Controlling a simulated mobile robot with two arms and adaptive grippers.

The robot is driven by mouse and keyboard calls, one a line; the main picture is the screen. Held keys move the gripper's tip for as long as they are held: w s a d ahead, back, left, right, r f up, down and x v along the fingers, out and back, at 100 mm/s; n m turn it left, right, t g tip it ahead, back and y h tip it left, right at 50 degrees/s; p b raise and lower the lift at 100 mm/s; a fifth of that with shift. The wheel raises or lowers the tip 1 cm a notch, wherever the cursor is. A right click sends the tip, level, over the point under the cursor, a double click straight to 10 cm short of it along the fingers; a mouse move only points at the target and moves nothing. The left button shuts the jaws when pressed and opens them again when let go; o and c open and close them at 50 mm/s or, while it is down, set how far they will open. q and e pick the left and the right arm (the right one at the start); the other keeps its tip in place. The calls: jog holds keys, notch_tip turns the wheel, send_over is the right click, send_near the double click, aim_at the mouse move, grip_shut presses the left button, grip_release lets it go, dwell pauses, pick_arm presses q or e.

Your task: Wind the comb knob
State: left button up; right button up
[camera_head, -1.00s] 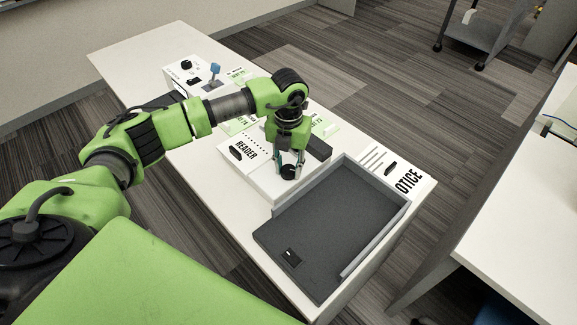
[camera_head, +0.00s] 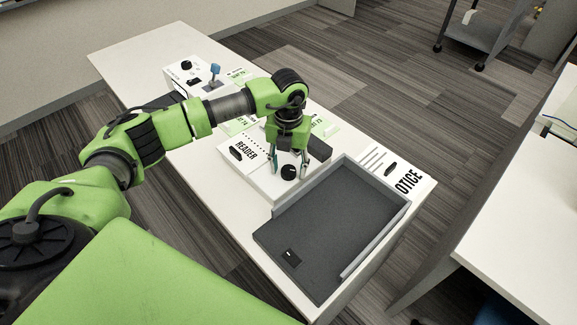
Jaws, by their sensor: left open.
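A small round black knob (camera_head: 289,172) sits on top of the white box marked "READER" (camera_head: 262,180) on the white table. I take it for the comb knob. My left gripper (camera_head: 289,169) points down over this box, with one finger to each side of the knob. My right gripper is not in view.
A dark grey tray (camera_head: 262,236) with a raised rim lies in front of the box, with a small black piece in it. A blue-topped lever (camera_head: 214,69) stands farther back. The table's far left end is clear.

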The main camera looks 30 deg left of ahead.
aim_at(288, 169)
pick_arm(q)
notch_tip(288, 169, up, 12)
dwell(0.6)
notch_tip(288, 169, down, 12)
jog(key=p, duration=0.9)
jog(key=shift+r+p, duration=0.1)
jog(key=shift+p, duration=0.25)
